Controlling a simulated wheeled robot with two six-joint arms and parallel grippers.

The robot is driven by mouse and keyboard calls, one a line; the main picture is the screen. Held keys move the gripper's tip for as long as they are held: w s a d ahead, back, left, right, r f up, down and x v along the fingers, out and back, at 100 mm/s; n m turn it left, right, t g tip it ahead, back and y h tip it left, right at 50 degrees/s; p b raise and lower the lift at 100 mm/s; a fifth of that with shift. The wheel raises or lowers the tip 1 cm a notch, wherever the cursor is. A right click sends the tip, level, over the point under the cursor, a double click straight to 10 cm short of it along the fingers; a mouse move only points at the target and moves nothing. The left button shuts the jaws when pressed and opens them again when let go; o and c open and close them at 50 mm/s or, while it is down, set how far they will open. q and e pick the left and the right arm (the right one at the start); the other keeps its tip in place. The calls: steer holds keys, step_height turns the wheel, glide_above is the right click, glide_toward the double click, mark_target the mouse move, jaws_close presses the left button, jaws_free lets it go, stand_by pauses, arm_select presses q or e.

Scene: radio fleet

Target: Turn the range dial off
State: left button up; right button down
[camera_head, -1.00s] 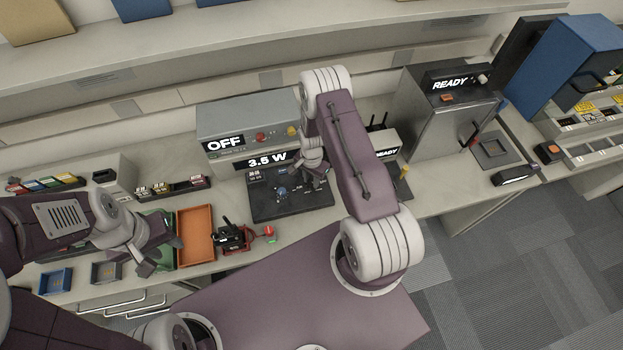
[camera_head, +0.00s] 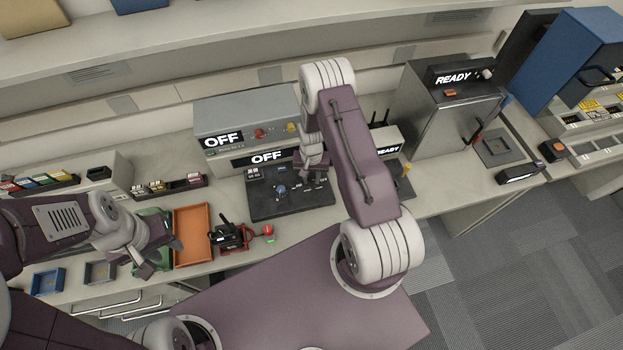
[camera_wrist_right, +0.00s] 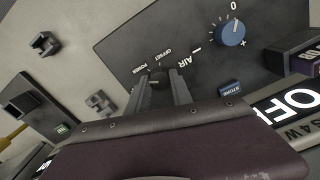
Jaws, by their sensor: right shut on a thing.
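A black panel (camera_head: 262,205) lies on the bench in front of a grey instrument box. Its lower display (camera_head: 266,157) reads OFF, and the upper one (camera_head: 223,139) also reads OFF. My right gripper (camera_head: 315,176) is down over the panel's right part. In the right wrist view its fingers are shut on a small black dial (camera_wrist_right: 158,76) beside lettering that reads POWER and OFFSET; the fingers partly hide it. A blue knob (camera_wrist_right: 231,33) with a 0 mark sits apart on the same panel. My left gripper (camera_head: 163,257) is open and empty over the bench's left part.
A grey cabinet reading READY (camera_head: 437,115) stands to the right.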

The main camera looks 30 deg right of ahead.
mark_target(311, 180)
steer(key=n+b, duration=0.1)
steer(key=n, duration=0.3)
steer(key=shift+w+n+b, duration=0.1)
steer(key=shift+n+b, duration=0.2)
steer(key=shift+n, duration=0.5)
steer(key=shift+r, duration=0.1)
steer(key=c, duration=1.3)
jaws_free()
steer(key=shift+o, duration=0.9)
steer(key=shift+r, duration=0.25)
step_height(311, 180, up, 9)
steer(key=b, duration=0.1)
steer(key=shift+f+b, duration=0.2)
steer(key=shift+b, duration=0.15)
